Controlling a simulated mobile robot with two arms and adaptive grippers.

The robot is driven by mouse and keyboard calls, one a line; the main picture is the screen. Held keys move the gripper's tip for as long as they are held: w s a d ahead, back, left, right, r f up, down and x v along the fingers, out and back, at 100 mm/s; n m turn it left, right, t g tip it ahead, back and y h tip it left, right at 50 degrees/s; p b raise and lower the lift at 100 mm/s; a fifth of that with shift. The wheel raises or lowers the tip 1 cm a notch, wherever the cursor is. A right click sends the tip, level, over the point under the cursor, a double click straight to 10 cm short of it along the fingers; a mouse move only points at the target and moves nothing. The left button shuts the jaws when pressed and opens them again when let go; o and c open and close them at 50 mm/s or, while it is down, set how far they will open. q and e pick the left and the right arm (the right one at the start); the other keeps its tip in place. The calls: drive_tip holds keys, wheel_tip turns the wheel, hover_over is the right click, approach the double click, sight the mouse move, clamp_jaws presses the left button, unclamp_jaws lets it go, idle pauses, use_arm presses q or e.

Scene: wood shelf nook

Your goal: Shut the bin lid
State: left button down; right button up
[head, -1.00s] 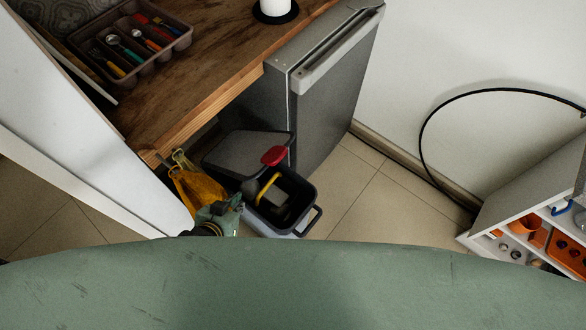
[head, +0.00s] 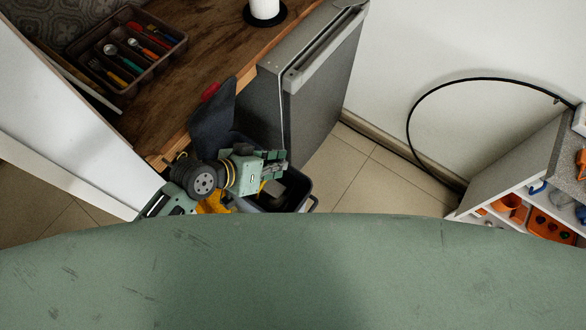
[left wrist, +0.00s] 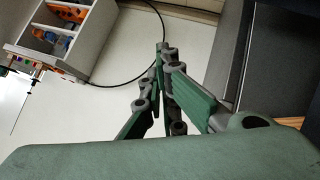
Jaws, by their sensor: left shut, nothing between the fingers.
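The dark grey bin (head: 302,190) stands on the tiled floor in front of the grey appliance, its mouth uncovered. My left gripper (head: 284,160) is over the bin's mouth, to the right of the lid, and hides part of the bin. Its fingers are together and empty, as the left wrist view also shows (left wrist: 165,48). I cannot tell whether the gripper touches the lid. My right gripper is out of view.
A grey appliance (head: 325,110) stands behind the bin. A wooden counter (head: 175,85) with a cutlery tray (head: 150,80) overhangs at the left. A yellow cloth (head: 214,204) hangs beside the bin. A white shelf unit (head: 500,175) is at the right; open floor lies between.

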use_arm(q)
drive_tip(key=d+f, duration=0.3)
drive_tip(key=f, duration=0.3)
drive_tip(key=shift+w+d+f+p, duration=0.2)
drive_tip(key=shift+w+d+p, duration=0.2)
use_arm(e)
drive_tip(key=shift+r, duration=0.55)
use_arm(q)
drive_tip(key=shift+r, duration=0.1)
idle(0.6)
